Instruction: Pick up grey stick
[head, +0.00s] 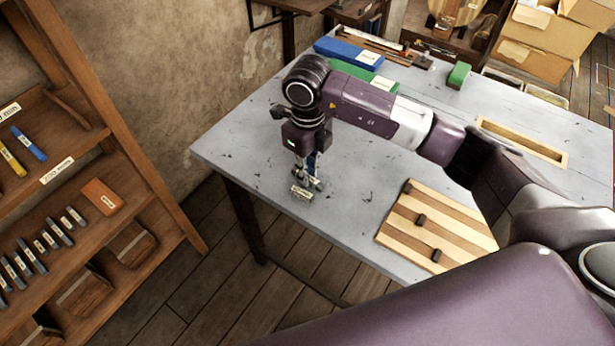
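My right gripper (309,179) points straight down over the left part of the grey table (240,150). A small, short greyish piece with a pale label (301,192) is right at its fingertips, on or just above the tabletop; it may be a grey stick. The fingers are small and partly overlap it, so I cannot tell whether they are closed on it. Several grey sticks with white labels (38,246) lie in a row on the lower shelf of the wooden rack at left. My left gripper is not in view.
The wooden rack (140,165) also holds a blue stick (29,143), a yellow stick (11,159) and an orange box (101,196). A slatted wooden board (395,240) with dark pegs lies at the table's front edge. Blue (348,53) and green boxes (459,75) stand farther back.

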